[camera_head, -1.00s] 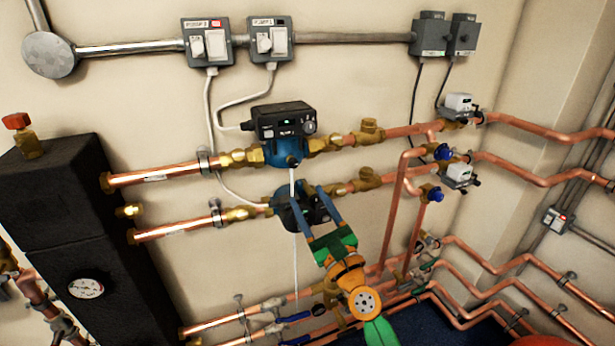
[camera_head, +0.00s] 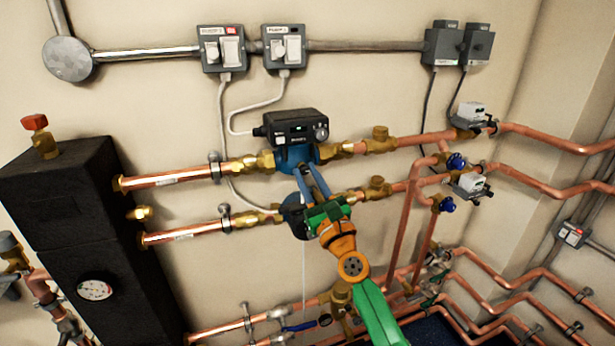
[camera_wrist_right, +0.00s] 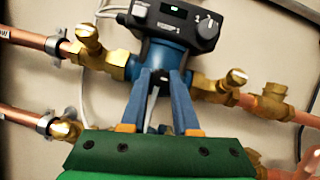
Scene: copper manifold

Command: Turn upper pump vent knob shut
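The upper pump has a black control head (camera_head: 293,128) and a blue body (camera_head: 285,156). It sits in the upper copper pipe run. My right gripper (camera_head: 306,168) reaches up from below, with its two blue fingers apart in front of the blue body. In the right wrist view the fingertips (camera_wrist_right: 160,74) lie on either side of a small dark part at the pump's lower front. I cannot tell whether they touch it, and the vent knob is not clearly made out there. The upper pump's head (camera_wrist_right: 178,20) shows above the fingers. My left gripper is not in view.
The lower pump (camera_head: 294,214) is partly hidden behind my right gripper. Brass valves (camera_head: 250,163) flank the upper pump. A grey cable (camera_head: 232,118) runs to its head from the wall switches (camera_head: 283,46). A black insulated block (camera_head: 70,200) stands at left.

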